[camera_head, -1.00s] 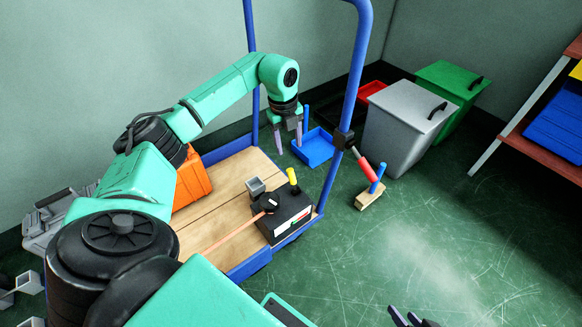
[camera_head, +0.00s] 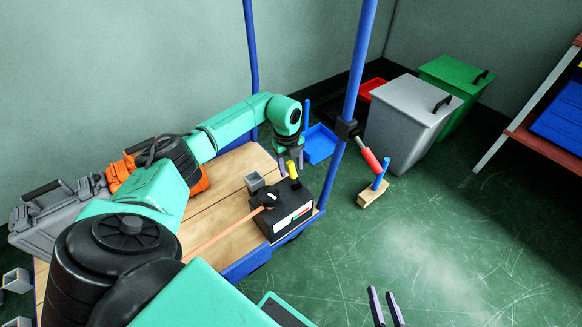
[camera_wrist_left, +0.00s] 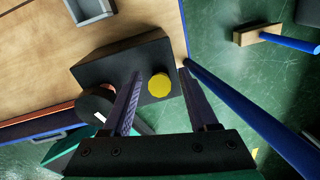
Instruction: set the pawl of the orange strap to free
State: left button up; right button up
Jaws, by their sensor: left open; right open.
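The black ratchet box (camera_head: 283,213) sits at the right end of the cart's wooden deck. The orange strap (camera_head: 222,236) runs from its black reel (camera_head: 265,197) toward the lower left. A yellow-topped lever (camera_head: 293,171) stands on the box, and a white, red and green label is on its front. My left gripper (camera_head: 290,163) is open, pointing down just above the lever. In the left wrist view the yellow knob (camera_wrist_left: 159,85) shows between the open fingers (camera_wrist_left: 160,76); contact cannot be told. My right gripper (camera_head: 382,292) is open and empty over the floor at the bottom.
A grey square cup (camera_head: 254,182) stands beside the box. A blue cart post (camera_head: 358,70) rises close to the right of my left gripper. Orange and grey cases lie on the deck's left. A blue tray (camera_head: 320,145), bins and a wooden block with a blue peg (camera_head: 375,192) stand beyond.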

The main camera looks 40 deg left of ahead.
pick_arm(q)
grip_shut()
dwell(1.3)
